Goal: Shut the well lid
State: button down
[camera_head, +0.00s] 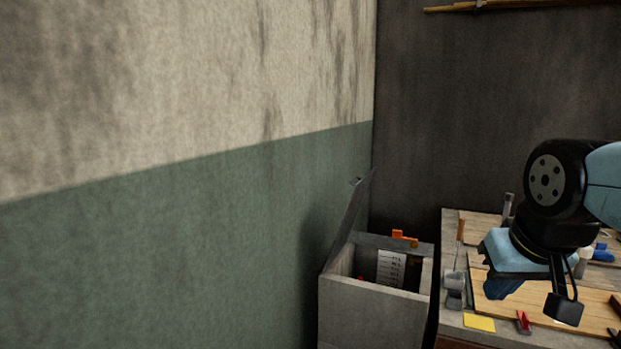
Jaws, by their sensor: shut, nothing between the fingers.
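The well is a grey box (372,307) at the lower middle, against the green wall. Its grey lid (347,222) stands open on the left side, seen nearly edge-on and leaning slightly right at the top. The opening is uncovered, and a white card with dark marks (391,268) shows inside. My gripper (503,289) is at the right, above the worktop, apart from the lid and to its right. It is shut with nothing in it; its fingertips are hard to make out.
A worktop with wooden boards (497,293) stands right of the well. An orange piece (404,238) sits at the well's back rim.

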aim_at(360, 189)
jog(key=u, duration=0.45)
jog(key=i, duration=1.55)
jog(key=z, duration=0.35)
